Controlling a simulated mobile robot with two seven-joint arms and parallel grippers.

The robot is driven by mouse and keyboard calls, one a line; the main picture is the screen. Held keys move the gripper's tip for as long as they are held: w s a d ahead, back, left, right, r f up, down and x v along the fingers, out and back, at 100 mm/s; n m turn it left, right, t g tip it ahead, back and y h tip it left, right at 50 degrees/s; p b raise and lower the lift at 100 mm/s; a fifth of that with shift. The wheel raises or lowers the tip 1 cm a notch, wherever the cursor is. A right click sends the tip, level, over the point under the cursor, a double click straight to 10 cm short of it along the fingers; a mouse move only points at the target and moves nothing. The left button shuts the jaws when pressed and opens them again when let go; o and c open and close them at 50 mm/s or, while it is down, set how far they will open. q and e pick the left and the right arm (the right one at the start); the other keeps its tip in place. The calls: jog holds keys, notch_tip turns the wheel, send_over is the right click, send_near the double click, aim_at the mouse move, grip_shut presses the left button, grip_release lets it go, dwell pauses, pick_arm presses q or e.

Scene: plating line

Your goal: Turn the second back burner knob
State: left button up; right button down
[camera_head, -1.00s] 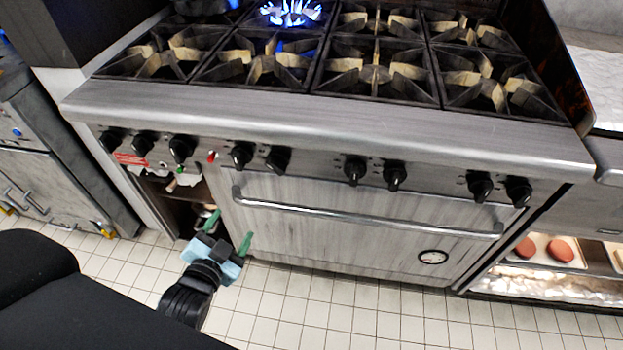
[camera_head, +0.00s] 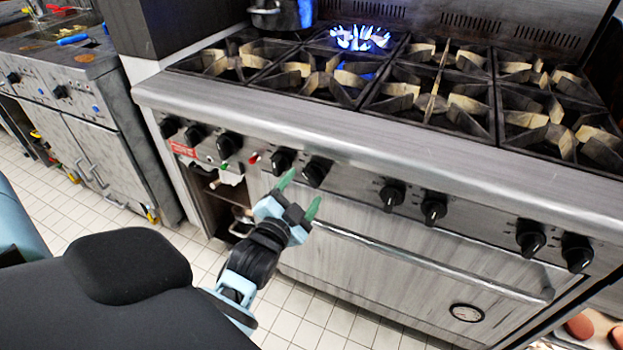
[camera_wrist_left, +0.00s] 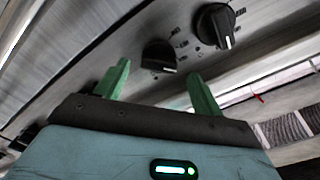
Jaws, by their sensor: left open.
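The stove's front panel carries a row of black knobs. Two of them, a left knob (camera_head: 283,160) and a right knob (camera_head: 316,171), are near my left gripper (camera_head: 300,192), which is open and empty just below and in front of them. In the left wrist view, one black knob (camera_wrist_left: 159,56) shows beyond the gap between the green fingertips of my left gripper (camera_wrist_left: 158,76), and another knob (camera_wrist_left: 215,26) is up to the right. No contact with either knob is visible. The second back burner (camera_head: 360,38) burns with a blue flame. My right gripper is not in view.
The oven door handle (camera_head: 430,262) sticks out below the panel. More knobs, such as this one (camera_head: 392,194), sit further right, and others (camera_head: 229,144) left. A pot (camera_head: 281,14) stands at the back left. An open compartment (camera_head: 232,205) is under the left knobs.

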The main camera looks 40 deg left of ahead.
aim_at(309, 181)
pick_arm(q)
jog(key=shift+x, duration=2.45)
jog(key=shift+c, duration=0.5)
jog(key=c, duration=0.8)
